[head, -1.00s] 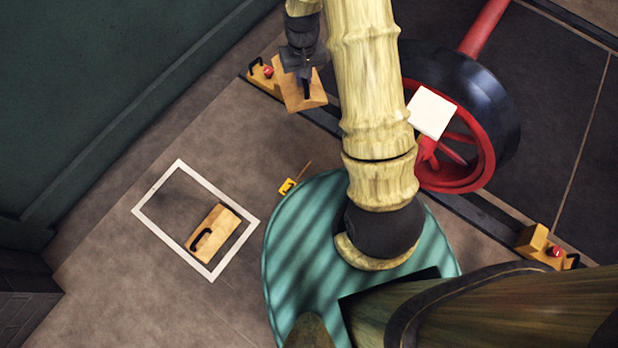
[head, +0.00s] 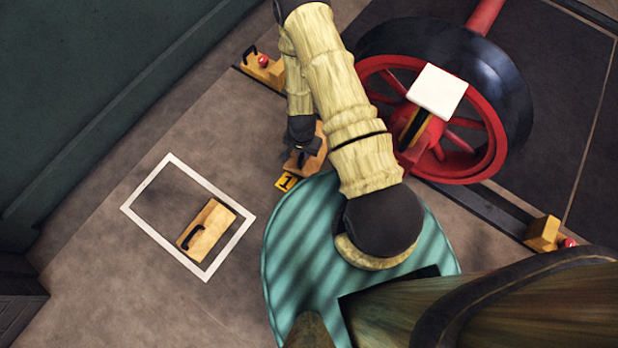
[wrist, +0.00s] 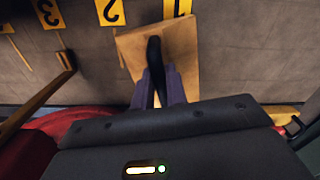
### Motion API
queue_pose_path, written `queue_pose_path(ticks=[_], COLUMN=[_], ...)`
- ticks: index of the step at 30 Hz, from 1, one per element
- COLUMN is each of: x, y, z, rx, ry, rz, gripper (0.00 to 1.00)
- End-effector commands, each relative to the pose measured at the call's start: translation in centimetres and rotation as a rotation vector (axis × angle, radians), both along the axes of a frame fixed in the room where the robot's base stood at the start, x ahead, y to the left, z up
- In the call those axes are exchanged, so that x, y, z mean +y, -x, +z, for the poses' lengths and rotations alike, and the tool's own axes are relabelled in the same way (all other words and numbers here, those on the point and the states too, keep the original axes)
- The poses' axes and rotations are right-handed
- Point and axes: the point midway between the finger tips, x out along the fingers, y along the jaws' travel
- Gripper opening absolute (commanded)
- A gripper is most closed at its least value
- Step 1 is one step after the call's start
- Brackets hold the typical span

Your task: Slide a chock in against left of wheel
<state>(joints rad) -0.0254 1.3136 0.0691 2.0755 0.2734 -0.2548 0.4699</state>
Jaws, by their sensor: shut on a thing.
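My gripper (head: 303,150) is shut on the black handle of a wooden chock (head: 319,152), low over the floor beside my base. In the wrist view my fingers (wrist: 158,88) close on that handle, with the chock's pale wood (wrist: 185,45) around it. The red-rimmed wheel (head: 490,165) with its black tread stands to the right in the head view, apart from the held chock. My arm hides part of the rail and the floor between them. A second chock (head: 210,228) with a black handle lies inside a white floor frame (head: 135,212).
Wooden blocks with red knobs sit at the rail's left (head: 262,68) and right (head: 545,235). A yellow tag marked 1 (head: 286,182) lies beside the held chock; tags 2 (wrist: 110,12) and 3 (wrist: 49,14) show in the wrist view.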

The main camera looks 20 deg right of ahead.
Motion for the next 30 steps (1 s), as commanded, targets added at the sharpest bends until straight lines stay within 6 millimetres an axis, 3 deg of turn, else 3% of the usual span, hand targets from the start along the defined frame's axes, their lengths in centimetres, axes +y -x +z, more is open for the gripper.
queue_pose_path(ticks=[1,3,7,11,23,30], x=[-0.1,-0.1,-0.2,-0.2,-0.2,-0.2], y=[1.6,3.3,5.4,6.2,6.2,6.2], z=[-2.5,-4.5,-6.9,-7.5,-7.7,-9.4], rx=[0.009,0.008,0.003,-0.001,-0.002,-0.002], ry=[-0.001,0.0,0.0,0.0,-0.001,0.0], rz=[-0.049,-0.112,-0.19,-0.218,-0.217,-0.217], gripper=[0.0,0.0,0.0,0.0,0.0,0.0])
